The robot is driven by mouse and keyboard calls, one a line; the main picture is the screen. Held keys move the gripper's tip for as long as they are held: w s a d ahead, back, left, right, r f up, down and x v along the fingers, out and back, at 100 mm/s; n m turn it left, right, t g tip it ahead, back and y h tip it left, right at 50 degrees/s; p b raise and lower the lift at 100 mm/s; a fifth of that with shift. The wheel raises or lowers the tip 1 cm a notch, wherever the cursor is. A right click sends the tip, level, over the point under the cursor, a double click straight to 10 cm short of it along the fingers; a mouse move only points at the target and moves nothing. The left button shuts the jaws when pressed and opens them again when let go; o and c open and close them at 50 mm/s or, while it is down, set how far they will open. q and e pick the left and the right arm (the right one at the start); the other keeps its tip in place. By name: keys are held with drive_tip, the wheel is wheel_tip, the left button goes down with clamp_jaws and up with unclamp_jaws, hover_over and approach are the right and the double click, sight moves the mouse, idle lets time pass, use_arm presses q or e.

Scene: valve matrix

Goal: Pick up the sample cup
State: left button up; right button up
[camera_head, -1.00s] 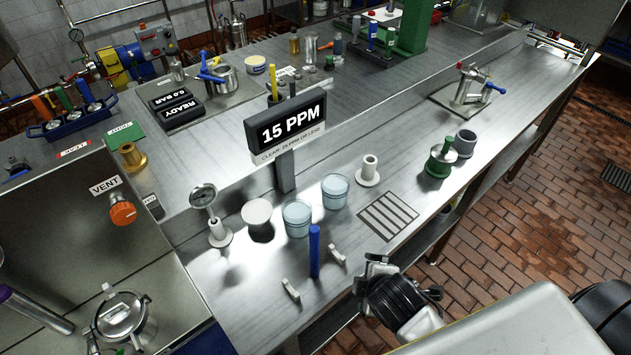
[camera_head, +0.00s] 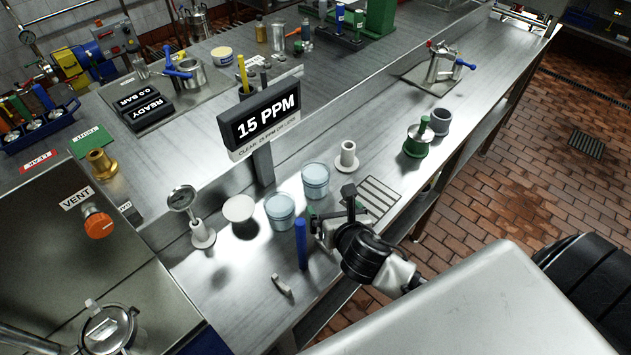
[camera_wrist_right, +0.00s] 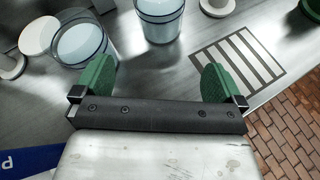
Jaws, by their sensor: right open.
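Two similar clear cups of pale blue liquid stand upright on the steel bench; I cannot tell which is the sample cup. The left cup (camera_head: 281,212) is beside a blue upright post (camera_head: 301,243). The right cup (camera_head: 315,180) is a little farther back. In the right wrist view, the left cup (camera_wrist_right: 82,42) is just beyond the left finger, and the right cup (camera_wrist_right: 158,20) is ahead between the fingers. My right gripper (camera_head: 331,212) is open and empty, low in front of the right cup; its green fingers (camera_wrist_right: 155,82) are wide apart. My left gripper is not in view.
The 15 PPM sign (camera_head: 262,117) stands behind. A white flanged spool (camera_head: 347,160) and slotted grate (camera_head: 378,199) lie right. A small grey bracket (camera_head: 283,286) is in front.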

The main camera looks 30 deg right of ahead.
sight(320, 189)
drive_tip(key=shift+w+n+t, duration=0.3)
drive_tip(key=shift+w+n, duration=0.05)
drive_tip(key=shift+n, duration=0.35)
drive_tip(key=shift+w+n, duration=0.3)
drive_tip(key=x, duration=0.5)
drive_tip(key=shift+w, duration=0.1)
drive_tip(key=x, duration=0.2)
drive_tip(key=p+x, duration=0.1)
drive_tip(key=x, duration=0.2)
drive_tip(key=shift+d+f, duration=0.1)
drive_tip(key=shift+d, duration=0.15)
drive_tip(key=c, duration=1.1)
